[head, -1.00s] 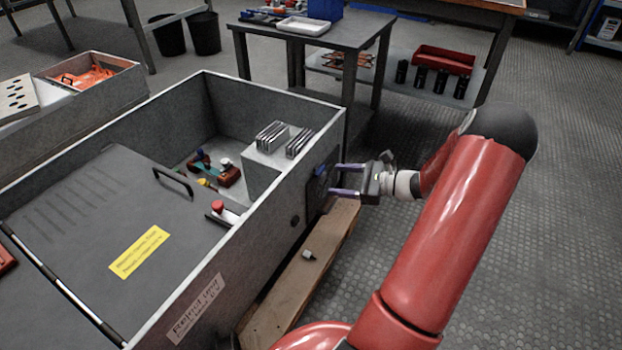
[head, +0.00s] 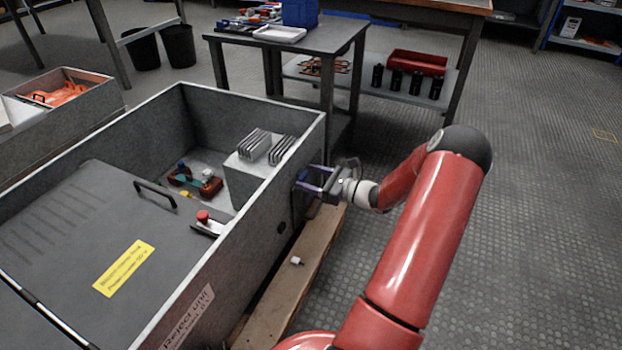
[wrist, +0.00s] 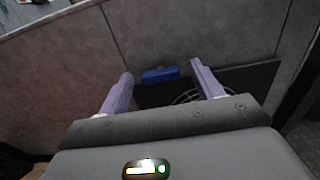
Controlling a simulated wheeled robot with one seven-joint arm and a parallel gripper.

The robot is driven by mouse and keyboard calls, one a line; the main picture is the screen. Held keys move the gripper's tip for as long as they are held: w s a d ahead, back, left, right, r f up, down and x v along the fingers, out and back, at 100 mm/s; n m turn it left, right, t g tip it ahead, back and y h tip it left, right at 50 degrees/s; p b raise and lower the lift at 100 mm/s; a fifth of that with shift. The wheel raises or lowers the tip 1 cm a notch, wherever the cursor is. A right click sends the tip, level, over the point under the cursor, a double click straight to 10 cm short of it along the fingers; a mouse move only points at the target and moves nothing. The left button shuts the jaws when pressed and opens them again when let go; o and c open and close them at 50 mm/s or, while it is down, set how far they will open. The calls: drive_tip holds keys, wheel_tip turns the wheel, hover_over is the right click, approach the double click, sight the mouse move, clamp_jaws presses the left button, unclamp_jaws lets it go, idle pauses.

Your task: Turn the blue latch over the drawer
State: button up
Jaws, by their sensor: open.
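The blue latch (wrist: 160,74) shows in the wrist view as a short bar lying level on the grey box wall, just above a dark panel (wrist: 250,84) that looks like the drawer front. My gripper (head: 304,176) is at the outer right side of the box, its fingers pointing at the wall. In the wrist view its two purple fingers (wrist: 161,70) are apart and empty, one on each side of the latch. I cannot tell whether they touch the wall. In the head view the latch is too small to make out beside the fingers.
The open grey box (head: 215,262) has a dark lid (head: 80,230) with a handle. A wooden plank (head: 262,318) with a small white-grey piece (head: 296,261) lies beside the box, below my gripper. A table (head: 290,42) stands behind. Floor to the right is clear.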

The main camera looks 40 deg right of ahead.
drive_tip(key=c, duration=1)
